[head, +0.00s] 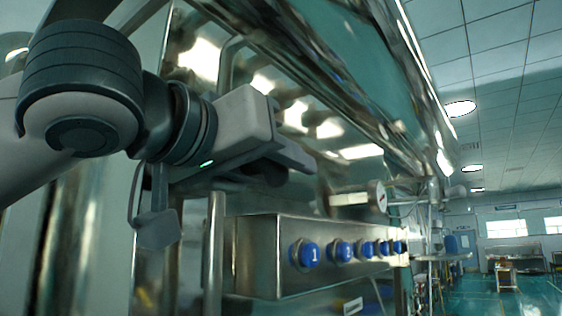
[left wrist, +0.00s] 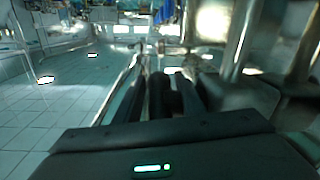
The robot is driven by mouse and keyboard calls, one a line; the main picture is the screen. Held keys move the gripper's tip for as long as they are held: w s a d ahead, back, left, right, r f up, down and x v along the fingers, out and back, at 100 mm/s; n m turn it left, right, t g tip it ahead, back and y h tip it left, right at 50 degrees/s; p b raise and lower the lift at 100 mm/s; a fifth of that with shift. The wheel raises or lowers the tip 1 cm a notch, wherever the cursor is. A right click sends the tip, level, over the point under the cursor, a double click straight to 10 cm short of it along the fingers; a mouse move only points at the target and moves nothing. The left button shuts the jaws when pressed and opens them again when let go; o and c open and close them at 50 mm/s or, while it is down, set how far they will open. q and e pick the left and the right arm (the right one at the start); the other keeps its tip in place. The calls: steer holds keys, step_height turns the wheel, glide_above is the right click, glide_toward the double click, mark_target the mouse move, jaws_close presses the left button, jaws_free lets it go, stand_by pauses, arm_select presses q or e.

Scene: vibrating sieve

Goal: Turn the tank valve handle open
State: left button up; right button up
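My left gripper (head: 294,158) reaches in from the left, in front of the shiny steel tank or machine body and above the button box. I cannot clearly make out a valve handle. A short pale cylinder with a round white face (head: 378,197) sticks out right of the gripper, apart from it; I cannot tell whether it belongs to the valve. My right gripper is out of view.
A steel box (head: 285,257) with a row of several blue numbered buttons stands below and right of the gripper. A vertical steel post (head: 214,255) stands left of it. Steel pipes are close on the right in the left wrist view. Open floor (head: 520,298) lies far right.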

arm_select(q)
steer(key=shift+c, duration=0.9)
jaws_close()
steer(key=shift+f, duration=0.1)
steer(key=shift+f+g+y+b, duration=0.2)
steer(key=shift+g+y+b, duration=0.3)
steer(key=shift+g+b, duration=0.1)
steer(key=shift+g, duration=0.4)
steer(key=shift+s+a+f+g+y, duration=0.15)
steer(key=shift+f+g+y, duration=0.25)
steer(key=shift+g+y, duration=0.3)
